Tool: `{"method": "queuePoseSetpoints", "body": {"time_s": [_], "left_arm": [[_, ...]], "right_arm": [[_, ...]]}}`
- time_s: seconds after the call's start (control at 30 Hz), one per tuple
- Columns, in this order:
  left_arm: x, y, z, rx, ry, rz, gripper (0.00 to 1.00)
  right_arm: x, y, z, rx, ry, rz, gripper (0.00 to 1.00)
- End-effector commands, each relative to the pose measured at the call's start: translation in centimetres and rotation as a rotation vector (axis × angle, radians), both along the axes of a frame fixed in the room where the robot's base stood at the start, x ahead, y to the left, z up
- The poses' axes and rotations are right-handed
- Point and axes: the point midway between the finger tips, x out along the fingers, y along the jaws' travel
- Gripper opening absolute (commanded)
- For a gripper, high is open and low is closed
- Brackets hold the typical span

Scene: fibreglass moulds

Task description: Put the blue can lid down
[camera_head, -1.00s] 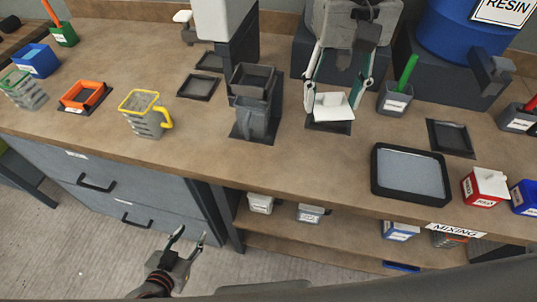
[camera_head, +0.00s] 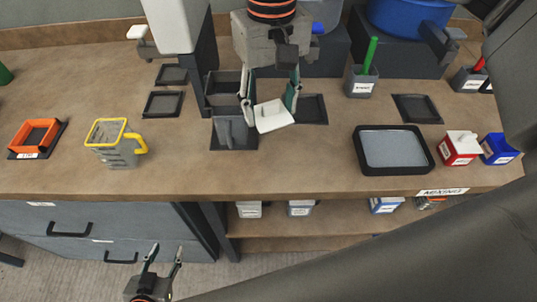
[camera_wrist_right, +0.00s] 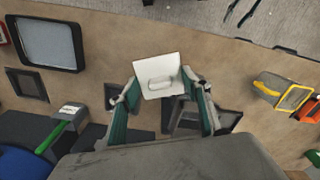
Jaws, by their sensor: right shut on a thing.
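My right gripper (camera_head: 270,108) is shut on a white square lid (camera_head: 272,116) with a small handle on top. In the right wrist view the lid (camera_wrist_right: 160,72) sits between the fingertips, handle towards the camera. In the head view it overlaps the bench between a dark grey container and a black square mat (camera_head: 312,108); its height above the bench is hard to tell. The blue can (camera_head: 500,150) stands at the right, with no white lid showing on it. My left gripper (camera_head: 164,262) is open and empty in front of the drawers.
The dark grey container (camera_head: 233,132) is close left of the lid. A red can (camera_head: 461,148) with a white lid stands beside the blue can. A black-rimmed tray (camera_head: 394,168), a grey cup (camera_head: 361,85) and a yellow-rimmed jug (camera_head: 116,145) are also on the bench. Bare bench lies in front of the lid.

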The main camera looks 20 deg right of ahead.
Motion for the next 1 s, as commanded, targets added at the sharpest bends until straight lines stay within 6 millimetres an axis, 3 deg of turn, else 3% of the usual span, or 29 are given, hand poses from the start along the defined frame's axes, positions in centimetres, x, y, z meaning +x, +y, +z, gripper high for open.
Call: {"method": "queuePoseSetpoints", "body": {"time_s": [0.2,0.4,1.0], "left_arm": [[0.0,0.0,0.1,-0.001,0.0,-0.001,0.4],[0.0,0.0,0.2,-0.001,-0.001,-0.001,0.4],[0.1,0.0,0.5,-0.001,-0.002,0.0,0.4]], "right_arm": [[-0.2,0.0,-5.5,0.0,0.007,0.0,0.28],[-0.2,0.0,-9.7,0.0,0.005,0.0,0.28],[0.0,0.0,-15.3,0.001,0.0,0.001,0.28]]}}
